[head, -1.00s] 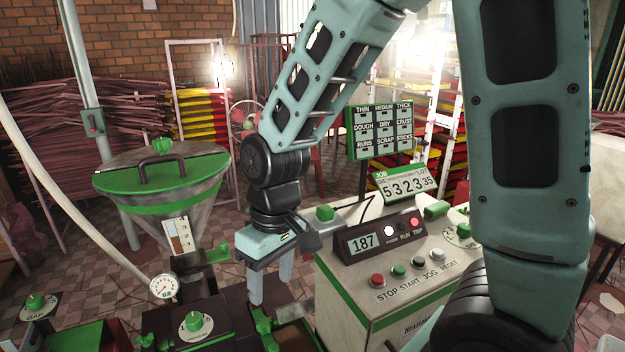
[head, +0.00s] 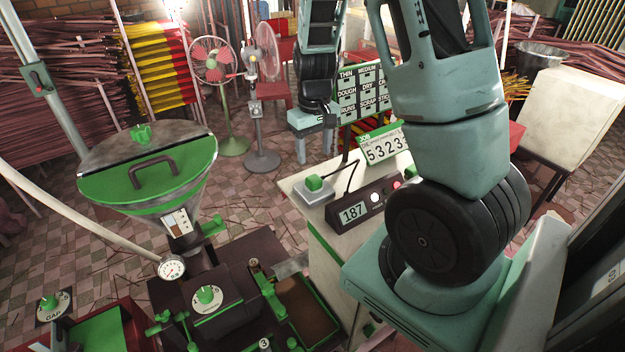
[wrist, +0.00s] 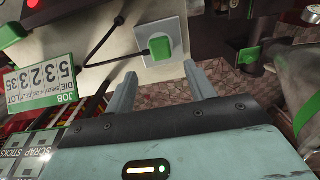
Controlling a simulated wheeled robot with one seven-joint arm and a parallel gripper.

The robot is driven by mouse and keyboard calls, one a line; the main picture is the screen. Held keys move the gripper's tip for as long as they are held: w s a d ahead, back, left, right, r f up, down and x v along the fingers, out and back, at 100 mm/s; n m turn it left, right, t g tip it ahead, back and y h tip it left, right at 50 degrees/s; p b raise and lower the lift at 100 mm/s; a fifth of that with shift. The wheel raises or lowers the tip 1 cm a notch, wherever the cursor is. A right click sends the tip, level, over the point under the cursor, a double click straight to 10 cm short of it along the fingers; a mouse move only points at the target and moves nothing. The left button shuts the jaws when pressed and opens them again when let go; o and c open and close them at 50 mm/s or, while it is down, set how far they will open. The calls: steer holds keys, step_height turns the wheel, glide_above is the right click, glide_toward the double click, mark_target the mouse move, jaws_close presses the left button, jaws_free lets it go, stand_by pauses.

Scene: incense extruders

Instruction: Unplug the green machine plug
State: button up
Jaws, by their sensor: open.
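The green plug (head: 314,183) sits in a grey square socket plate (head: 313,194) on top of the cream cabinet (head: 335,218), at its back left corner. A black cord runs from the plug toward the display box. My gripper (head: 315,158) is behind the plug in the head view, pointing down, its fingers apart and empty. In the wrist view the green plug (wrist: 160,47) shows on its plate (wrist: 183,30), ahead of and between the two fingertips (wrist: 160,76). The fingers appear clear of the plug.
The display box (head: 363,207) reading 187 stands right of the plug. The green-framed job counter (head: 384,147) and label board (head: 362,92) stand near my gripper. A green-lidded hopper (head: 150,170) is at left. Two fans (head: 212,62) stand on open tiled floor behind.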

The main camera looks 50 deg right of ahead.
mark_target(314, 178)
steer(key=shift+f, duration=0.15)
step_height(314, 178, down, 9)
steer(key=b, duration=0.7)
stand_by(0.7)
jaws_close()
steer(key=shift+r, duration=0.2)
steer(key=shift+r, duration=0.15)
steer(key=shift+r+p, duration=2.3)
steer(key=shift+r, duration=0.55)
